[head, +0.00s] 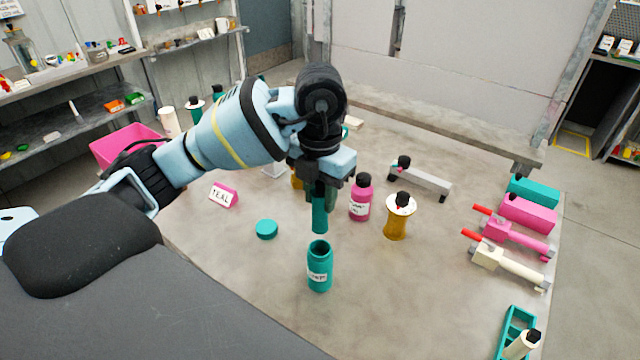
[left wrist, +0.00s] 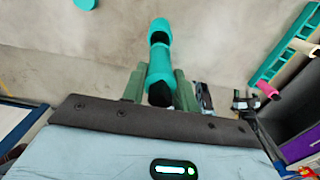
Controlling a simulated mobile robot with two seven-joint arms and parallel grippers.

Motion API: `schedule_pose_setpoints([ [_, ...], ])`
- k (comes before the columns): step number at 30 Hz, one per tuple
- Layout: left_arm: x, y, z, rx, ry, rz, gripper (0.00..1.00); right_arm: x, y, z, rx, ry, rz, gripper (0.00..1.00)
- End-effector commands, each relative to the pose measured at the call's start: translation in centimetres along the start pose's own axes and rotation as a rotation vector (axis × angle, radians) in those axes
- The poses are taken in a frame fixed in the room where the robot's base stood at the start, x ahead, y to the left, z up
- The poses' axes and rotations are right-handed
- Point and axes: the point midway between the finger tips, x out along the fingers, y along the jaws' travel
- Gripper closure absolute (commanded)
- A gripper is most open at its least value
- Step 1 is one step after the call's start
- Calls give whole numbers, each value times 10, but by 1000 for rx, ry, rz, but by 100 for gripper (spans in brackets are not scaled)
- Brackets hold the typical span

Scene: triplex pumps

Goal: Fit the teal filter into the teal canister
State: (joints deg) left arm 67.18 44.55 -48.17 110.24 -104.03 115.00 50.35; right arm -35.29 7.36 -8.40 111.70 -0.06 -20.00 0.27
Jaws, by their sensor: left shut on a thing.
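My left gripper (head: 322,192) is shut on the teal filter (head: 319,215), a slim teal cylinder pointing down. The open teal canister (head: 320,274), with a white label, stands upright on the table just below it in the head view. A small gap shows between the filter's lower end and the canister's dark mouth. In the left wrist view the filter (left wrist: 160,72) with its black end sits between the fingers (left wrist: 158,88). The canister (left wrist: 160,27) shows beyond it, its mouth partly visible. The teal lid (head: 266,229) lies left of the canister. My right gripper is not in view.
Several pumps line the table's right side, with a teal tray (head: 507,338) at front right.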

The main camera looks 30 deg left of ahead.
Motion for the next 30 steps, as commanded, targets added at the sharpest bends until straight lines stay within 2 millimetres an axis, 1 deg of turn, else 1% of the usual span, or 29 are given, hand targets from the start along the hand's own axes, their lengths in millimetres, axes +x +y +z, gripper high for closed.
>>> schedule_pose_setpoints([
  [1, 6, -1, -1, 1, 3, -1, 93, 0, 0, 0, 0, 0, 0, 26],
  [8, 30, 0, -1, 0, 3, 0, 93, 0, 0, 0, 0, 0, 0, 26],
  [16, 58, 0, 0, 0, 2, 0, 93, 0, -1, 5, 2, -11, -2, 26],
  [18, 68, 0, 0, 1, 7, -1, 93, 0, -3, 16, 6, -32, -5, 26],
  [24, 90, 0, -1, 1, 8, 0, 93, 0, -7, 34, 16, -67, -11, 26],
  [30, 104, 0, 0, 0, 6, 0, 93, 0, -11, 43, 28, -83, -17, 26],
])
